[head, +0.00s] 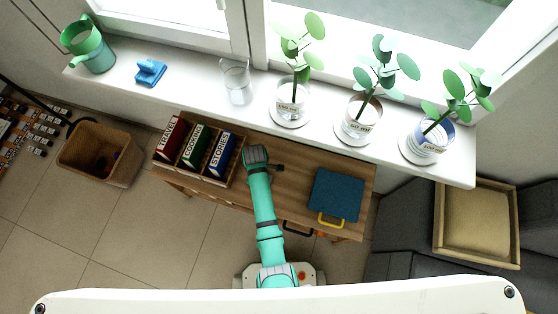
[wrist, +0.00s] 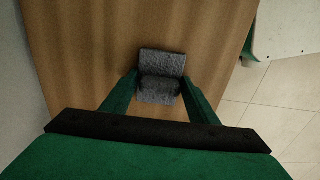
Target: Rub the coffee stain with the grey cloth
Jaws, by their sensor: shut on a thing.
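The grey cloth (wrist: 161,64) is a small, rough, folded piece between the two green fingers of my gripper (wrist: 160,88) in the wrist view. The fingers are shut on it, one at each side. Wooden tabletop lies beneath the cloth; I cannot tell whether the cloth touches it. In the head view my teal arm reaches over the wooden table (head: 290,160), with its end just right of the books. The cloth is hidden there. I see no coffee stain in either view; part of the tabletop is covered by my arm and gripper.
A box of books, with Stories (head: 219,155) nearest my arm, stands at left on the table. A blue folder-like thing (head: 336,194) with a yellow handle lies at right. Potted plants and a clear glass (head: 237,82) stand on the windowsill behind. A basket (head: 98,153) is on the floor.

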